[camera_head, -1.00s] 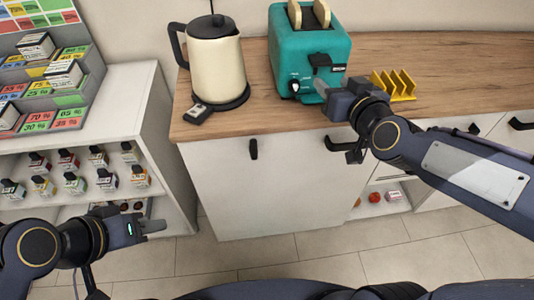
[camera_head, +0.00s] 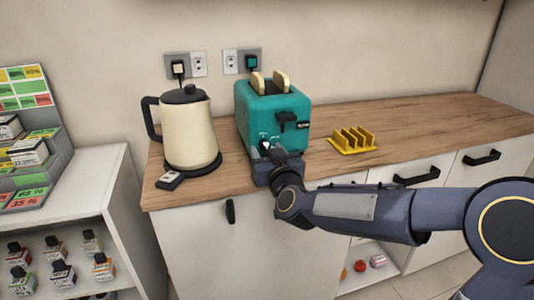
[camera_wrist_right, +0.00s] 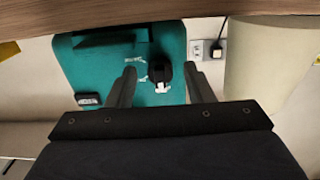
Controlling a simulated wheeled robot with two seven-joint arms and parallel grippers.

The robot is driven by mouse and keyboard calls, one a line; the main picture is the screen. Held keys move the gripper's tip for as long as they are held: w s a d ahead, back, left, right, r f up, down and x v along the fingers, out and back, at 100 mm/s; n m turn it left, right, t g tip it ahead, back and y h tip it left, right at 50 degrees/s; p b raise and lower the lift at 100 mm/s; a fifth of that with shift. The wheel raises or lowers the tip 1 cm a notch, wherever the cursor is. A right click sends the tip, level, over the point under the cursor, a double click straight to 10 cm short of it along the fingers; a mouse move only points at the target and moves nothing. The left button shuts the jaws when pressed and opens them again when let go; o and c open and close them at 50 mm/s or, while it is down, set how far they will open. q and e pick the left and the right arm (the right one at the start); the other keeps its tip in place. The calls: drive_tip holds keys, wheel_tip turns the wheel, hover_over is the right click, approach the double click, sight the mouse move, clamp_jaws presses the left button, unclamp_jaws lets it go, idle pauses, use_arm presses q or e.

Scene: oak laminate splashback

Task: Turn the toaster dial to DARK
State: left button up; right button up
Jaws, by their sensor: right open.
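The teal toaster (camera_head: 250,107) stands on the wooden counter with two slices of bread in its slots. Its black dial (camera_head: 265,144) is low on the front face, left of the black lever (camera_head: 287,119). The dial (camera_wrist_right: 160,74) shows a pale mark in the right wrist view, with small white lettering beside it too blurred to read. My right gripper (camera_head: 273,155) is at the toaster front, and its open fingers (camera_wrist_right: 160,78) appear on either side of the dial. I cannot tell whether they touch it. My left gripper is out of view.
A yellow toast rack (camera_head: 352,140) is to the right. Wall sockets (camera_head: 242,61) are behind. The counter's right part is clear.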

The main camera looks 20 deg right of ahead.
drive_tip(key=shift+w, duration=0.25)
drive_tip(key=shift+c, duration=0.2)
drive_tip(key=c, duration=0.9)
